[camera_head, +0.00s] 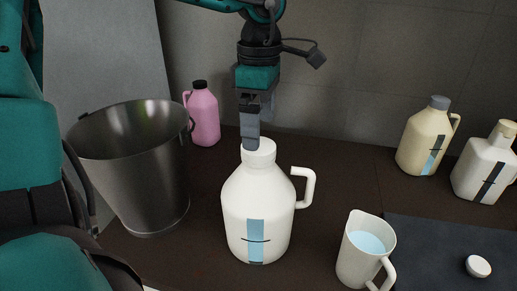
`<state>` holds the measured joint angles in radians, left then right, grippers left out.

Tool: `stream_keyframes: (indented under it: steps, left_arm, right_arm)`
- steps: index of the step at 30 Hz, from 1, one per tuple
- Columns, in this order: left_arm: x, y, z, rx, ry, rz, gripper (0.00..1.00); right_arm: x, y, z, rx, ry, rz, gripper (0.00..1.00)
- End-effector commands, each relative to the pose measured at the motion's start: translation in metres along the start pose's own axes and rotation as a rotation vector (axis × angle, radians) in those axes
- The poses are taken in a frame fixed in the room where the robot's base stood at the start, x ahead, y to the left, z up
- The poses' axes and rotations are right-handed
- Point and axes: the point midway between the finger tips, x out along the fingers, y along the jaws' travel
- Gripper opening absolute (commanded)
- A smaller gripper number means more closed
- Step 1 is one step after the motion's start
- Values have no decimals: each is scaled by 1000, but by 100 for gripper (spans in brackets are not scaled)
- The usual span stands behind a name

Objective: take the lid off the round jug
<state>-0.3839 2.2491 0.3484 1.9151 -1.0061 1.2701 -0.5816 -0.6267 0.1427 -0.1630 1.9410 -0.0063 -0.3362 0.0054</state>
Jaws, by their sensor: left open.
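The round jug (256,205) is white, with a handle on its right and a blue level strip on its front. It stands upright on the dark counter. Its white lid (262,153) is on the neck. My left gripper (251,143) points straight down at the lid and is open. I see its fingers nearly edge-on, with one fingertip overlapping the lid's left part in the picture. Whether it touches the lid, I cannot tell. My right gripper is not in view.
A metal bucket (140,185) stands left, a pink bottle (204,118) behind. A pitcher of blue liquid (353,262) stands front right. Two cream jugs, one grey-capped (421,140) and one squarish (480,172), stand right. A loose white cap (478,266) lies on a dark mat (430,240).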

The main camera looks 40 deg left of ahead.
Motion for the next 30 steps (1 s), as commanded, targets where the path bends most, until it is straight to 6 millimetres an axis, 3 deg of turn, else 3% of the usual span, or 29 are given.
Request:
stream_keyframes:
  steps: [7,17,30]
  left_arm:
    - [37,0,-3,0,1,-4,100]
    - [42,1,-3,-1,-1,-1,99]
    - [42,1,-3,0,0,-1,57]
  right_arm:
    - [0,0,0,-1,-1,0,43]
    - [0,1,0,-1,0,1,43]
    - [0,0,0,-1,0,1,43]
